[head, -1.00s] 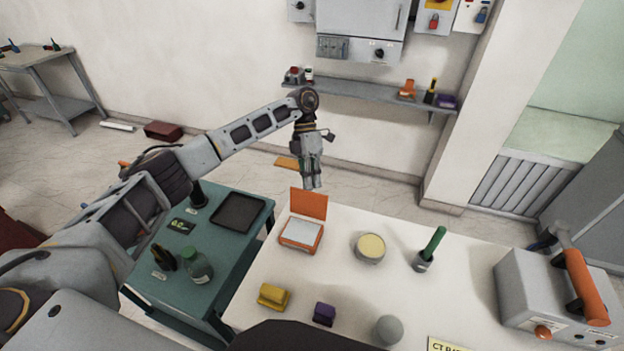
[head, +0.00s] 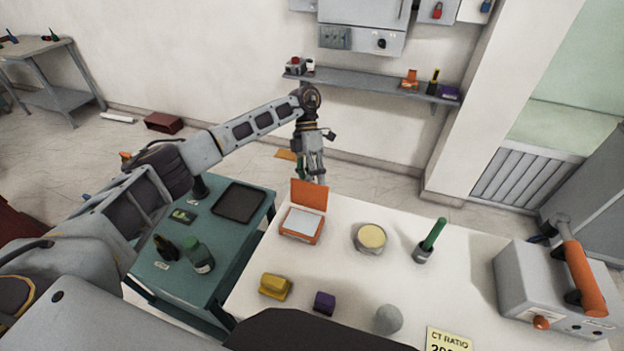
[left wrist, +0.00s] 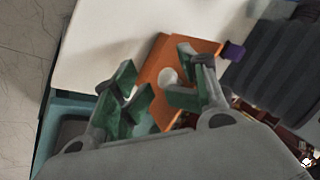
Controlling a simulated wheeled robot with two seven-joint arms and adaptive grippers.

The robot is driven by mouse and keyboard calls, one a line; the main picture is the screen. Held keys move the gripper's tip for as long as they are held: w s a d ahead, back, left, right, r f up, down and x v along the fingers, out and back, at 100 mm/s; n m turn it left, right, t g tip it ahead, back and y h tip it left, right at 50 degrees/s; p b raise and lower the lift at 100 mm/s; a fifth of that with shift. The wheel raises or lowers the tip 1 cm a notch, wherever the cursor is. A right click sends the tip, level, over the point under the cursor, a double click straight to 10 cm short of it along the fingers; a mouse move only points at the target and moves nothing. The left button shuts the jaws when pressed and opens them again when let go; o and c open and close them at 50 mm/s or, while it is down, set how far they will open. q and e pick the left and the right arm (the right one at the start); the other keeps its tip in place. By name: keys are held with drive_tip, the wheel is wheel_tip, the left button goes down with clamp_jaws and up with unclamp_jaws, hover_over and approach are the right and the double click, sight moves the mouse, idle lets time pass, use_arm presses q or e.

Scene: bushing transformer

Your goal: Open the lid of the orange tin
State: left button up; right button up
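The orange tin (head: 316,239) stands on the white table with its orange lid (head: 309,195) raised upright at the back edge. A pale flat surface shows inside the tin. My left gripper (head: 317,178) points down just behind the raised lid, which partly hides its fingertips. In the left wrist view, the green-padded fingers (left wrist: 158,92) are spread apart, with an orange surface (left wrist: 188,52) beyond and between them. A small pale round patch shows there; I cannot tell what it is. Contact between fingers and lid cannot be told. My right gripper is not in view.
A grey case (head: 540,285) stands right. A teal cart (head: 213,265) holds bottles and a tray.

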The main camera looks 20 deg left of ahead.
use_arm(q)
drive_tip(key=v, duration=1.1)
drive_tip(key=shift+w+r, duration=0.2)
drive_tip(key=shift+r, duration=0.1)
drive_tip(key=shift+a, duration=0.15)
idle(0.6)
